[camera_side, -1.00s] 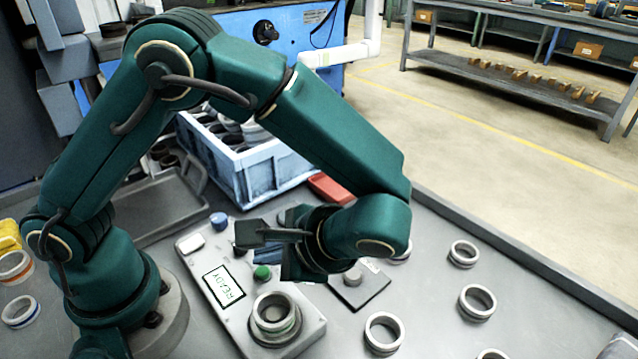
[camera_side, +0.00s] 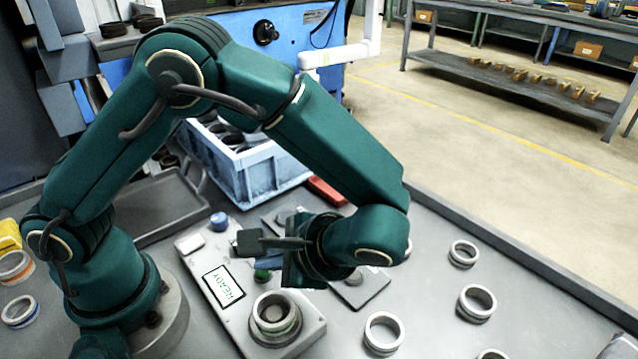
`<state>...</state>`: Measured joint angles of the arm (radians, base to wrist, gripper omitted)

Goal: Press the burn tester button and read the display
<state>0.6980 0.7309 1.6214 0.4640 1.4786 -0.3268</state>
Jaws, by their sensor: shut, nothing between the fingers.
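The burn tester (camera_side: 232,311) is a pale, flat box in the lower middle of the side view. Its white display (camera_side: 223,286) reads READY. My gripper (camera_side: 256,243) is shut and empty, just behind and above the green button in the picture. It hides the button's upper part, and I cannot tell whether it touches the button. A blue knob (camera_side: 219,221) stands at the tester's far end.
Several loose metal rings (camera_side: 383,332) lie on the grey table right of the tester. A dark plate (camera_side: 372,290) lies behind the wrist. A blue crate (camera_side: 262,178) with rings and a red object (camera_side: 327,192) stand behind. A grey tray (camera_side: 160,238) lies left.

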